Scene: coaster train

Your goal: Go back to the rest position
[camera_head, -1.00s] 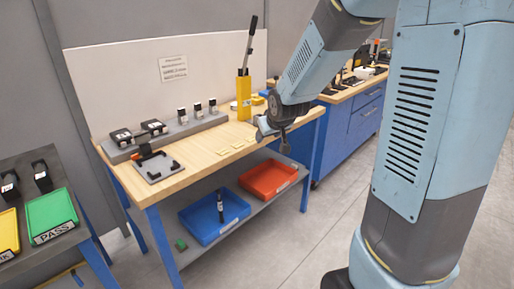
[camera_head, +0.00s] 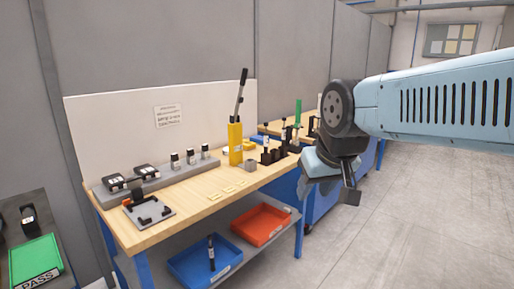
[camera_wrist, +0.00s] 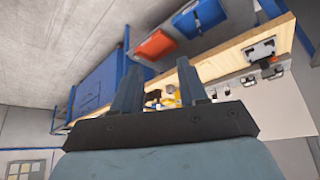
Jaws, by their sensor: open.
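My gripper (camera_head: 327,187) hangs in the air to the right of the wooden workbench (camera_head: 205,200) in the head view, clear of the bench top. In the wrist view my gripper (camera_wrist: 160,88) shows two fingers spread apart with nothing held between them. The wrist view appears upside down, with the bench (camera_wrist: 235,62) beyond the fingers. My arm reaches in from the right side of the head view.
On the bench stand a yellow lever press (camera_head: 236,145), a grey fixture (camera_head: 150,210) and small dark parts. A blue tray (camera_head: 195,265) and a red tray (camera_head: 262,225) lie on the lower shelf. A green PASS tray (camera_head: 35,262) is at left. Floor at right is clear.

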